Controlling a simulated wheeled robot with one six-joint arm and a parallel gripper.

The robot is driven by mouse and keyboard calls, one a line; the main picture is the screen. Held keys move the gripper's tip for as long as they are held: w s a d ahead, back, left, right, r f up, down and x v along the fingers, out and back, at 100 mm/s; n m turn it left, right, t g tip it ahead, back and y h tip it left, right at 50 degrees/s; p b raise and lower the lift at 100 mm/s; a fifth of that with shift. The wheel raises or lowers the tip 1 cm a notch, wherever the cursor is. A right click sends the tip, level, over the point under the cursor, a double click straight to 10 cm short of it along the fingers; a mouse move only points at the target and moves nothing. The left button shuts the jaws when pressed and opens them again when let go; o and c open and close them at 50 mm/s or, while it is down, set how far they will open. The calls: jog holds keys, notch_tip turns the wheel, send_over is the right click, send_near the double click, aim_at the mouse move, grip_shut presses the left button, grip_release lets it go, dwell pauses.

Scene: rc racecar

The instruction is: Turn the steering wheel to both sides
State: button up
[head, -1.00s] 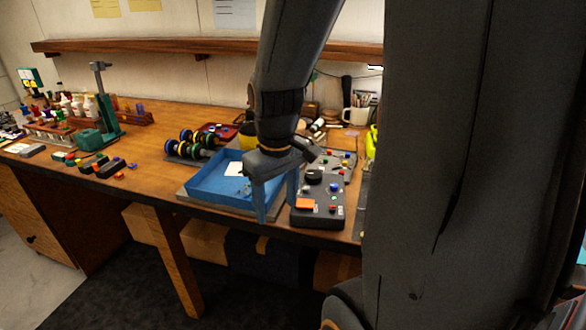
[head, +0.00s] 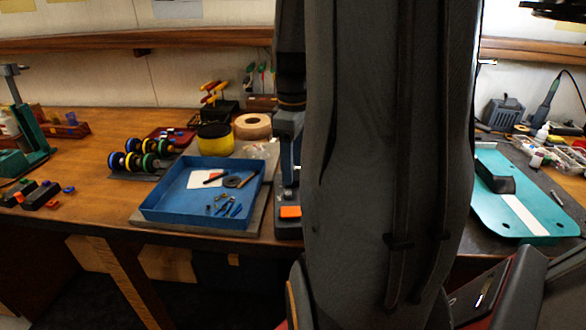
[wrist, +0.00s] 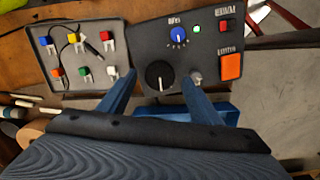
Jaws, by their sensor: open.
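The dark control box (wrist: 205,50) lies on the bench. On it are a large black round knob (wrist: 159,75) with a white mark, which seems to be the steering wheel, a smaller blue knob (wrist: 179,37) and an orange switch (wrist: 231,66). My gripper (wrist: 160,77) is open, its blue fingers on either side of the black knob in the wrist view. I cannot tell whether they touch it. In the head view my arm hides most of the control box, leaving its front edge and the orange switch (head: 290,212) visible.
A blue tray (head: 150,208) with small tools stands left of the control box. A teal car body plate (head: 510,215) lies to the right. A grey panel (wrist: 45,45) with several coloured switches adjoins the box. Yellow and tan rolls stand behind the tray.

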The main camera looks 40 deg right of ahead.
jog(key=shift+f, duration=1)
jog(key=shift+c, duration=0.2)
jog(key=c, duration=1)
